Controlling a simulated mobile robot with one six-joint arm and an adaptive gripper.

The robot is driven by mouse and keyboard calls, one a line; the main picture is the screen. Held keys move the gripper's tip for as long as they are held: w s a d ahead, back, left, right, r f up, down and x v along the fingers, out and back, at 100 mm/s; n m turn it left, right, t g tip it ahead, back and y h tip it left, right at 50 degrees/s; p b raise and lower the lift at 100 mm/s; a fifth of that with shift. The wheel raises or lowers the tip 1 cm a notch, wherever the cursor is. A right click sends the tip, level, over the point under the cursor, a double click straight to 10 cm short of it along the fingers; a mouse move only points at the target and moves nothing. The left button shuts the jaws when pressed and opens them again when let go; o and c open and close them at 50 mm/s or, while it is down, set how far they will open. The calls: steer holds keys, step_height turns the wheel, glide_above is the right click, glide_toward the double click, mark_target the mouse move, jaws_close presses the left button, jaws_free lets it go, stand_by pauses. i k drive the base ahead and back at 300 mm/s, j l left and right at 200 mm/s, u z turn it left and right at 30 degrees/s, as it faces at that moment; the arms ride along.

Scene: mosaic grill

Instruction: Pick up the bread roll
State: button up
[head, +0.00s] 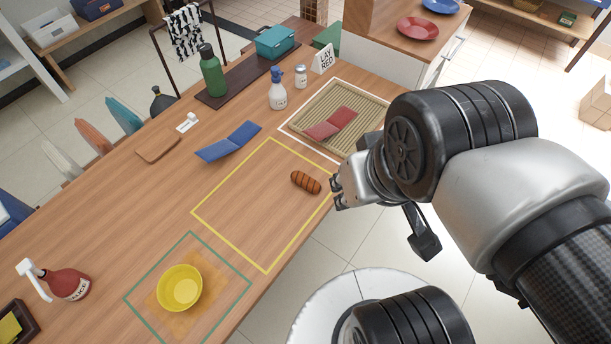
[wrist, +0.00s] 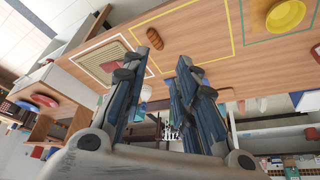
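The bread roll (head: 306,182) is brown with dark stripes across it. It lies on the wooden table inside the yellow outline, near its right side, and shows at the top of the wrist view (wrist: 158,21). My gripper (head: 338,191) is just right of the roll in the head view, near the table's edge. In the wrist view my gripper (wrist: 169,54) has its two fingers apart with nothing between them. The roll is beyond the fingertips, not between them.
A woven tray (head: 365,103) with a red folded item (head: 331,124) sits behind the roll. A blue folded item (head: 229,142) lies to the left. A yellow bowl (head: 180,288) stands inside the green outline. The yellow outline is otherwise clear.

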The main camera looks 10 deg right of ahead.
mark_target(304, 181)
steer(key=i+l+u, duration=0.2)
steer(key=l+u, duration=0.15)
steer(key=i+l+u, duration=0.1)
steer(key=l+u, duration=0.2)
steer(key=i+l+u, duration=0.1)
steer(key=l+u, duration=0.55)
steer(key=l, duration=0.2)
